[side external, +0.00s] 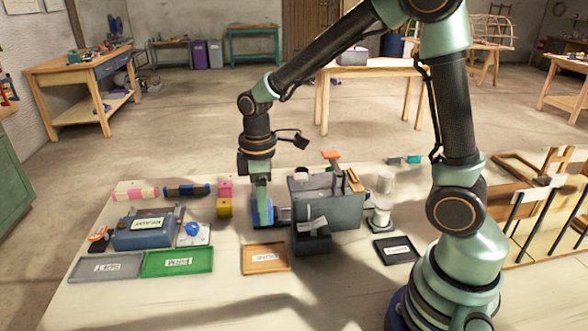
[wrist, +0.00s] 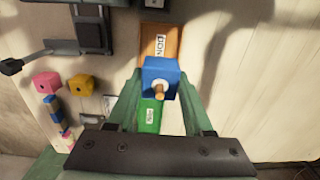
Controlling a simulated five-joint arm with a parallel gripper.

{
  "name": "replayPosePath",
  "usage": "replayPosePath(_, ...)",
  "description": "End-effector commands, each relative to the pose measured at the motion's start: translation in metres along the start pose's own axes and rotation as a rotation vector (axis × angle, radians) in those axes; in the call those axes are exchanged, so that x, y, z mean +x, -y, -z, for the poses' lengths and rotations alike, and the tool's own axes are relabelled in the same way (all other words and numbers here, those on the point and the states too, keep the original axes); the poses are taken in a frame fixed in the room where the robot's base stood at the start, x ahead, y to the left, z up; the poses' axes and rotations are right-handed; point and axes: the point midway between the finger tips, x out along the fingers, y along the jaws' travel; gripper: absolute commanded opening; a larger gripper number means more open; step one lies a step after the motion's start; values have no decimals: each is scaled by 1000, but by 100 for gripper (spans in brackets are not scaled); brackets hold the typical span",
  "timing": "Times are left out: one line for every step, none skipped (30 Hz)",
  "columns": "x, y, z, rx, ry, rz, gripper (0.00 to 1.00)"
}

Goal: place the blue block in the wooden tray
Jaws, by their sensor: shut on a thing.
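My gripper (side external: 262,216) points down, shut on the blue block (side external: 264,213). In the wrist view the block (wrist: 160,72) sits between the two green fingers (wrist: 160,92), with a light wooden peg on its face. The wooden tray (side external: 285,266) lies flat near the front of the table, with a white label on it. In the side view the block is behind the tray, apart from it. In the wrist view the tray (wrist: 173,46) shows just beyond the block, which may cover its near part. The block's height over the table is hard to tell.
A grey toolbox (side external: 340,212) stands close right of my gripper, with a dark box (side external: 312,240) before it. A yellow block (side external: 224,207) and pink block (side external: 225,186) stand left. A green tray (side external: 180,262), grey tray (side external: 95,275) and blue-grey box (side external: 140,236) lie farther left.

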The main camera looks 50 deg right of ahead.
Motion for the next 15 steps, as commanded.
replayPosePath(14, 1, -1, 0, 6, 5, 0)
replayPosePath(21, 1, -1, 0, 6, 5, 0)
replayPosePath(31, 1, -2, 0, 6, 5, 0)
replayPosePath(37, 1, -1, 0, 6, 5, 0)
replayPosePath(44, 0, -1, 0, 5, 4, 0)
replayPosePath(51, 0, -1, 0, 4, 4, 0)
replayPosePath(56, 1, -1, 0, 4, 4, 0)
replayPosePath(60, 0, -1, 0, 3, 3, 0)
replayPosePath(65, 0, -1, 0, 3, 3, 0)
replayPosePath(68, 0, 0, 0, 2, 2, 0)
replayPosePath(70, 0, 0, 0, 2, 1, 0)
replayPosePath(72, 0, 0, 0, 1, 1, 0)
replayPosePath(74, 0, 0, 0, 1, 1, 0)
replayPosePath(76, 0, 0, 0, 1, 1, 0)
replayPosePath(79, 0, 0, 0, 1, 1, 0)
